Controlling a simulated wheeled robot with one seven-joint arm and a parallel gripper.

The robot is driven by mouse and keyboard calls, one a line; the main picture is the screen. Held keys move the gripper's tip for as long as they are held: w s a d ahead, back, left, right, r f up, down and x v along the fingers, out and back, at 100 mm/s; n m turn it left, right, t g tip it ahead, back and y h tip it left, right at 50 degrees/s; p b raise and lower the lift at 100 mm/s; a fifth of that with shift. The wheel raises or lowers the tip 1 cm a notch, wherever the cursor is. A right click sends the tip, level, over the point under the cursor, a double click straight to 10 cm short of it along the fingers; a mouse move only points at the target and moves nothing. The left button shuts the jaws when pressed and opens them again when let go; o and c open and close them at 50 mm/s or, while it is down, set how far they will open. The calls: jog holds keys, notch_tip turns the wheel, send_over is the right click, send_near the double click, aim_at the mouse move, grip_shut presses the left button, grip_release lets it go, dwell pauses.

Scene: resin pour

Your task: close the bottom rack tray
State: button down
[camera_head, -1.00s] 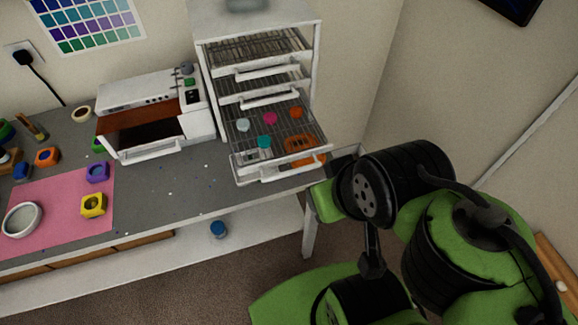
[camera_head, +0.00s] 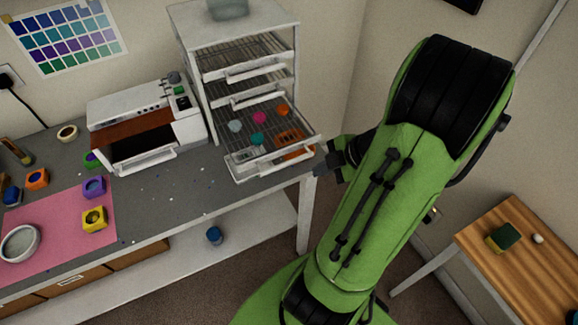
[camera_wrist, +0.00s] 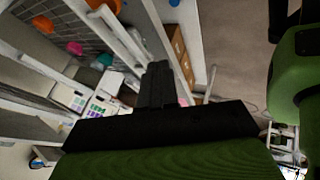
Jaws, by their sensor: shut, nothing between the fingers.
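The white rack (camera_head: 246,40) stands at the back right of the grey workbench. Its bottom tray (camera_head: 277,165) is pulled out toward the front, a wire shelf with a white front and handle. On it sit an orange mould, a white card-like item and several small coloured pieces. My gripper (camera_head: 326,160) is at the right front corner of this tray, its fingers dark and closed, holding nothing. In the wrist view my gripper (camera_wrist: 158,75) points at the tray's white front bar (camera_wrist: 122,40); I cannot tell whether they touch.
The upper rack trays (camera_head: 250,72) are pushed in. A white oven (camera_head: 150,120) with its door open stands left of the rack. A pink mat (camera_head: 60,240) with moulds lies further left. A small wooden table (camera_head: 530,260) stands at the right.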

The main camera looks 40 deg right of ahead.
jog(key=w+f, duration=0.6)
jog(key=w, duration=0.2)
jog(key=shift+a, duration=0.35)
